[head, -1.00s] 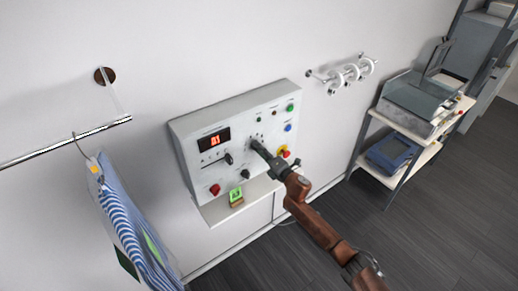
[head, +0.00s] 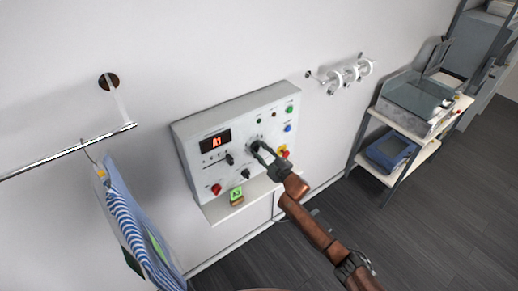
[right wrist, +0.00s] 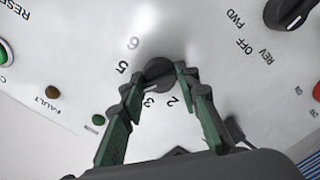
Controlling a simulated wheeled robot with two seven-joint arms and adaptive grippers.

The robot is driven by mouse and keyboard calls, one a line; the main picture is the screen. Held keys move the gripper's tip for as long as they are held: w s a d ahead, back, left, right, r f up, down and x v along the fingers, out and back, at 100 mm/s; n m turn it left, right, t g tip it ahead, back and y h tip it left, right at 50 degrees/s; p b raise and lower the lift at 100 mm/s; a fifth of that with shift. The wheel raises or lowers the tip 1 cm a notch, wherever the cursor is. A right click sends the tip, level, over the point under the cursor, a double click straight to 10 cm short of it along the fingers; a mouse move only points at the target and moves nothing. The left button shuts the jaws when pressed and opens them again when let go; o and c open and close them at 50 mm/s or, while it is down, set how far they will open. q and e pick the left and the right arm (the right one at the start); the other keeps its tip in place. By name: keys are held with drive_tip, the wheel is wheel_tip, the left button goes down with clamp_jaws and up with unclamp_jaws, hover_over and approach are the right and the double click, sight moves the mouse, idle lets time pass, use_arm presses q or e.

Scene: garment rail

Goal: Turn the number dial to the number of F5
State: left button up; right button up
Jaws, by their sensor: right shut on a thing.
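The number dial (right wrist: 158,72) is a dark round knob on the white control panel (head: 180,140). In the right wrist view the numbers 2, 3, 5 and 6 show around it; other numbers are hidden. My right gripper (right wrist: 160,80) has one green-and-grey finger on each side of the dial and is shut on it. In the head view the right gripper (head: 259,150) covers most of the dial. The display (head: 215,141) reads A1 in red. I cannot tell which number the dial points to. My left gripper is not in view.
The panel also has a selector knob (head: 229,159), another dark knob (head: 245,174), a red button (head: 216,189) and a yellow-red button (head: 284,152). A green card (head: 236,194) stands on the ledge below. Clothes (head: 135,225) hang at left; a shelf cart stands at right.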

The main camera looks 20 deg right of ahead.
drive_tip(key=shift+f+m+p, duration=0.1)
drive_tip(key=shift+m+p, duration=0.85)
drive_tip(key=shift+m, duration=2.35)
drive_tip(key=o, duration=1.1)
drive_tip(key=v, duration=1.2)
